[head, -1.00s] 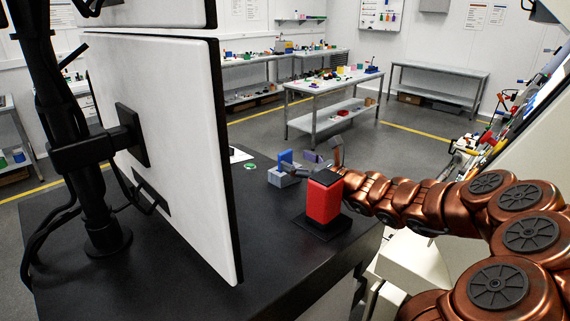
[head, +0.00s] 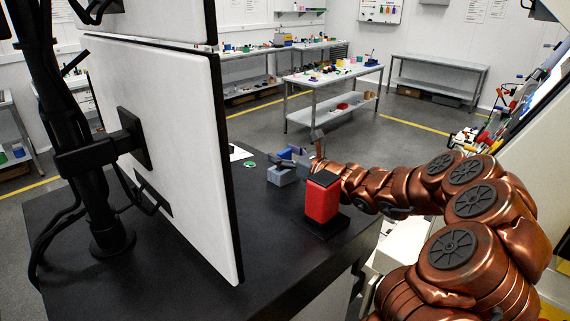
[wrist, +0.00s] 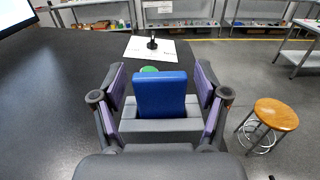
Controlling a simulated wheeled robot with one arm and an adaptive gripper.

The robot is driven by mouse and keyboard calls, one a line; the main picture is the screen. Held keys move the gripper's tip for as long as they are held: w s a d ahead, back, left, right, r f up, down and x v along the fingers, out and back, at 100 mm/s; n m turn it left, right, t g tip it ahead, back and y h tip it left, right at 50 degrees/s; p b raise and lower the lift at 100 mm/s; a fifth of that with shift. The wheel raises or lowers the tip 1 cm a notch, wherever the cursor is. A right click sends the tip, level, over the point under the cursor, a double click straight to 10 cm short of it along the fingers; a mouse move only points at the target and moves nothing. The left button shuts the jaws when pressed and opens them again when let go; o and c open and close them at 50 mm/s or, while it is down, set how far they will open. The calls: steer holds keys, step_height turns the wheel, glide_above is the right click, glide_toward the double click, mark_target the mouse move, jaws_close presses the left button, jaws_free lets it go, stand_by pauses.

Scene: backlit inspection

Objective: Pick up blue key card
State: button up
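The blue key card (wrist: 161,96) stands upright in a grey holder (wrist: 160,131) on the black desk, centred in the wrist view. My gripper (wrist: 160,72) is open, with one purple-padded finger on each side of the card and a visible gap to both. In the head view my gripper (head: 295,155) is over the grey holder (head: 283,177) and mostly hides the card there.
A red box with a black top (head: 323,198) stands on the desk close beside my arm. A large monitor (head: 175,130) fills the desk's left. A green disc (head: 250,164) and a white sheet (head: 240,153) lie beyond the holder. A wooden stool (wrist: 277,114) is off the desk at right.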

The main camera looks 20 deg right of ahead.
steer(key=c, duration=0.8)
steer(key=shift+r, duration=0.1)
